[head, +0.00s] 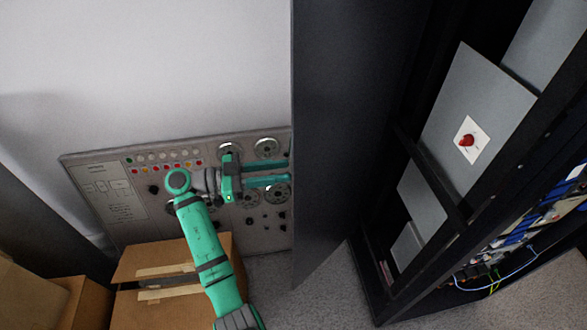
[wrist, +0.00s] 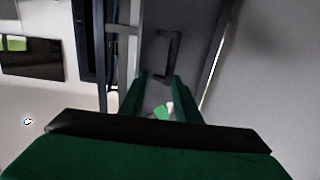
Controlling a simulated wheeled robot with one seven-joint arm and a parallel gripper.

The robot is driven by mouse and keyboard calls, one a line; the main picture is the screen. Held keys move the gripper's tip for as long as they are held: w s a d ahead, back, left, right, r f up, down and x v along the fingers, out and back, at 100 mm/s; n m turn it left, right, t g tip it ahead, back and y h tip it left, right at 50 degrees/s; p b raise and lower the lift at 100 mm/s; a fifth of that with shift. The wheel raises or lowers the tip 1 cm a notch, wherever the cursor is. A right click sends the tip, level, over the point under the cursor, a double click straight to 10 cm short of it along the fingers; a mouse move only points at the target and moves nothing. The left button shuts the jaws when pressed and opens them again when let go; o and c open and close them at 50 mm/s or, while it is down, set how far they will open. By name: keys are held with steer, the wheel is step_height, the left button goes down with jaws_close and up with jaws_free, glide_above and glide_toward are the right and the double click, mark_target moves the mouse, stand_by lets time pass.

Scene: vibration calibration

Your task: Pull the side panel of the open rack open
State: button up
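The open rack's dark side panel (head: 340,120) stands upright in the middle of the head view, edge toward my arm. In the wrist view a dark grey panel surface (wrist: 198,35) bears a dark, upright, loop-shaped handle (wrist: 178,50). My gripper (head: 282,174) points right at the panel in the head view, and its fingertips pass behind the panel's near edge. Whether the fingers touch the handle cannot be told.
The black rack frame (head: 455,215) stands at right with grey plates, a red knob (head: 467,140) and wiring (head: 515,235). A control board (head: 120,180) with dials lies behind my arm. Cardboard boxes (head: 130,312) stand at lower left. Carpet floor (head: 320,300) shows below the panel.

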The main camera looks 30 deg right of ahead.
steer(key=v, duration=0.5)
steer(key=shift+s, duration=0.1)
